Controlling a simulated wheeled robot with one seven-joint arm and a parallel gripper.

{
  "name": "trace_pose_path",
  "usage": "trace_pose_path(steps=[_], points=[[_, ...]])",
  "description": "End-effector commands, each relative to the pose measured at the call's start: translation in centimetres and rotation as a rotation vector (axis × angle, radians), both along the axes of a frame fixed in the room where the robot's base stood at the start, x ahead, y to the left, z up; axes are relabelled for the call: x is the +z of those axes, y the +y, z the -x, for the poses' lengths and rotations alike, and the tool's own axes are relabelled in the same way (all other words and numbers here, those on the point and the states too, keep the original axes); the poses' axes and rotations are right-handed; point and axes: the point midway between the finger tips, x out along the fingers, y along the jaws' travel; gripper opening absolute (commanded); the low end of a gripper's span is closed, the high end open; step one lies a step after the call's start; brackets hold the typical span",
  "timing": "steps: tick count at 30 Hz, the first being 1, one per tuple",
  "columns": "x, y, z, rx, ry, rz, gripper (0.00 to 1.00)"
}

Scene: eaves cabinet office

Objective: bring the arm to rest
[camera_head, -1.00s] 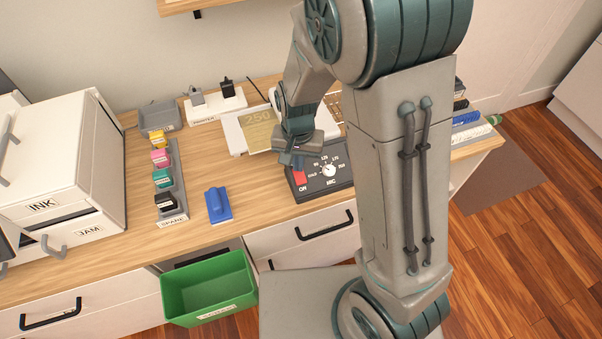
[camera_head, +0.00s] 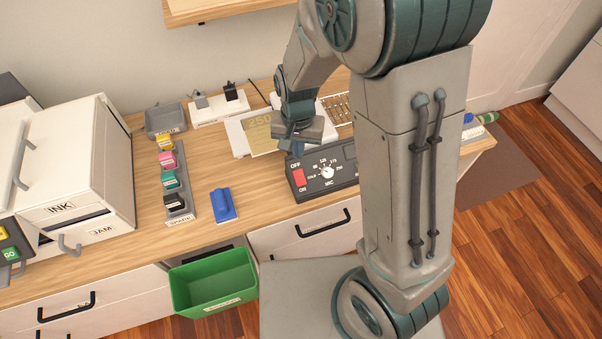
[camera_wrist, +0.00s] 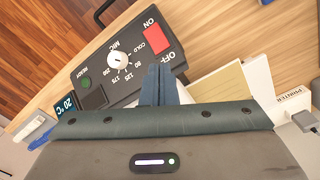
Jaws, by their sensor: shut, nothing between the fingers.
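My gripper (camera_head: 297,150) hangs over the desk, just behind the black control box (camera_head: 326,170) with its white dial and red switch. In the wrist view my gripper (camera_wrist: 158,72) shows its two blue fingers pressed together with nothing between them. The fingertips appear close to the box's edge, by the OFF end of the red switch (camera_wrist: 157,37). I cannot tell whether they touch it. My arm reaches from the right over the desk, bent at the elbow, and hides part of the desk behind it.
A card marked 250 (camera_head: 262,134) lies behind the box. A green bin (camera_head: 213,282) is below the desk front.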

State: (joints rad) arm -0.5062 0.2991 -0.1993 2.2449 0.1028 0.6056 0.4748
Motion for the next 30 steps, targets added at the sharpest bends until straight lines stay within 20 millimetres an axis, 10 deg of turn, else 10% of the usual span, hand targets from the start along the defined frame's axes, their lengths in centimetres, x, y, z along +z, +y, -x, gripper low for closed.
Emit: trace_pose_path(steps=[14,30], points=[[0.3,-0.2,0.1,0.002,-0.004,-0.004,0.00],[12.1,-7.6,5.9,0.143,-0.160,-0.057,0.00]])
